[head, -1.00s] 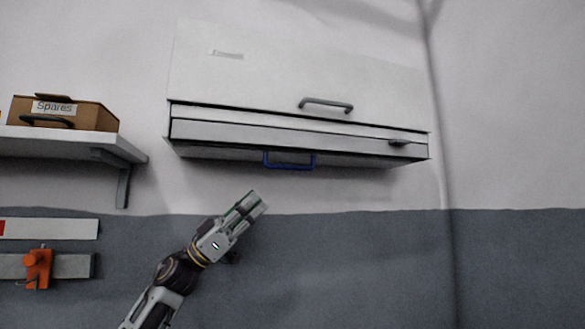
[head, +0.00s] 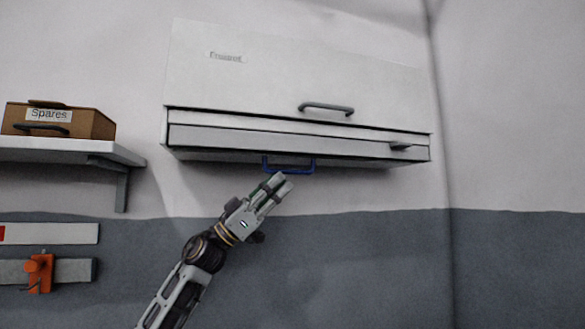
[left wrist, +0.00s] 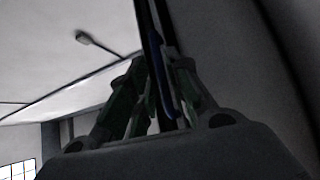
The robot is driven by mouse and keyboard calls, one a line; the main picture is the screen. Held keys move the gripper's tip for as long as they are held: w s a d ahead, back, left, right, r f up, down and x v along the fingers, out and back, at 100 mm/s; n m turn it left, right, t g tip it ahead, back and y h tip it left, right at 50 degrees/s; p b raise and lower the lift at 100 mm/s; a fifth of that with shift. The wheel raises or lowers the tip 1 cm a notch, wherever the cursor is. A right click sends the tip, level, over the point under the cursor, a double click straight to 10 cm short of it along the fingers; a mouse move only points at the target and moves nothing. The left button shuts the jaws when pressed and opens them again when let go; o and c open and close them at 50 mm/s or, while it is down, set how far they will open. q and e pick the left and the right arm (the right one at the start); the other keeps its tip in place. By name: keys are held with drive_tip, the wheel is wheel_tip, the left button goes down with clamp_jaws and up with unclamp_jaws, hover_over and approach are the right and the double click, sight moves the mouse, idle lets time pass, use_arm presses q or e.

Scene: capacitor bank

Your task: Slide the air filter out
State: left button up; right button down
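A white wall unit (head: 300,80) hangs on the wall, with a grey handle (head: 326,107) on its front panel. A blue handle (head: 302,171) hangs at its lower edge; I take it as the air filter's, but the filter body is hidden inside. My left gripper (head: 279,181) is just below the left part of the blue handle, pointing up, its fingers apart. In the left wrist view the blue handle (left wrist: 162,82) shows between the fingers; I cannot tell whether they touch it. My right gripper is not in view.
A small dark lever (head: 400,147) sits on the unit's lower right strip. A shelf (head: 70,150) with a brown box labelled Spares (head: 60,122) is at the left. Below it is a rail (head: 70,271) with an orange clamp (head: 39,272). The wall below the unit is clear.

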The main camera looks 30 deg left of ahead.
sight(292, 172)
use_arm(q)
drive_tip(key=p+x, duration=0.1)
drive_tip(key=x, duration=0.3)
drive_tip(key=shift+p, duration=0.3)
drive_tip(key=shift+w+d+r, duration=0.2)
drive_tip(key=shift+r, duration=0.15)
drive_tip(key=shift+d, duration=0.1)
clamp_jaws()
